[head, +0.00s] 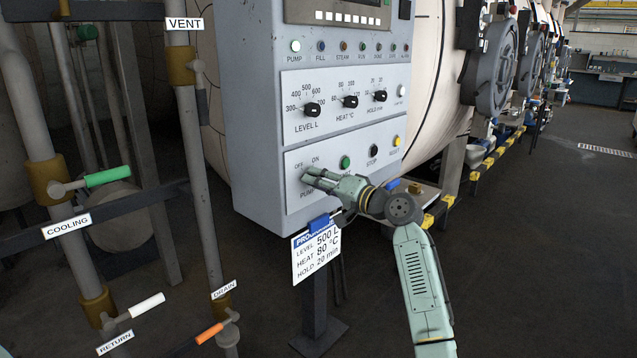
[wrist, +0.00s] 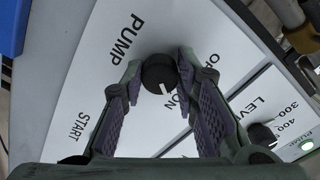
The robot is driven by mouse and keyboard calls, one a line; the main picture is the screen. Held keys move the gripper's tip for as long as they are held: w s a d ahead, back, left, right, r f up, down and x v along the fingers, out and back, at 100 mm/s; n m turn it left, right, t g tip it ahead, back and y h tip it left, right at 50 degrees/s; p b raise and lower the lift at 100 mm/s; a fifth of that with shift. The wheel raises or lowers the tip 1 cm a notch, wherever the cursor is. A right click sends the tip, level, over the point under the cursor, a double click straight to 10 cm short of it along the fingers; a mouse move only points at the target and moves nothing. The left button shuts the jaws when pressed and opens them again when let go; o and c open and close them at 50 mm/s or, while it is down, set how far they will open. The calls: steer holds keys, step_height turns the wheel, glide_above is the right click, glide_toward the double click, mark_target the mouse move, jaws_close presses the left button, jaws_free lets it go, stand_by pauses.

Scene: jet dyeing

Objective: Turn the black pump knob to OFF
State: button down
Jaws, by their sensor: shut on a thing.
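The black pump knob (wrist: 158,72) sits on the white PUMP plate in the wrist view, between my two fingertips. Its white pointer mark points toward the ON label (wrist: 183,101). The OFF label (wrist: 207,75) is partly covered by a finger. My gripper (wrist: 158,75) is shut on the knob, with a purple-padded finger on each side. In the head view my gripper (head: 310,177) is at the lower left of the grey control panel (head: 258,150), and its fingers hide the knob.
The green start button (head: 345,162), black stop button (head: 374,150) and yellow reset button (head: 396,140) are right of my gripper. The LEVEL knob (head: 312,110) is above. A settings card (head: 316,252) hangs below. Pipes with valve handles (head: 107,177) stand at left; open floor lies right.

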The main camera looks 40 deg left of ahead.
steer(key=shift+f+n+b, duration=0.1)
steer(key=shift+n+b, duration=0.2)
steer(key=shift+b, duration=0.05)
steer(key=shift+n+b, duration=4.2)
steer(key=shift+n, duration=2.4)
steer(key=c, duration=1.2)
jaws_free()
steer(key=shift+c, duration=0.2)
steer(key=shift+d, duration=0.1)
steer(key=d, duration=1.1)
steer(key=shift+s+d, duration=0.4)
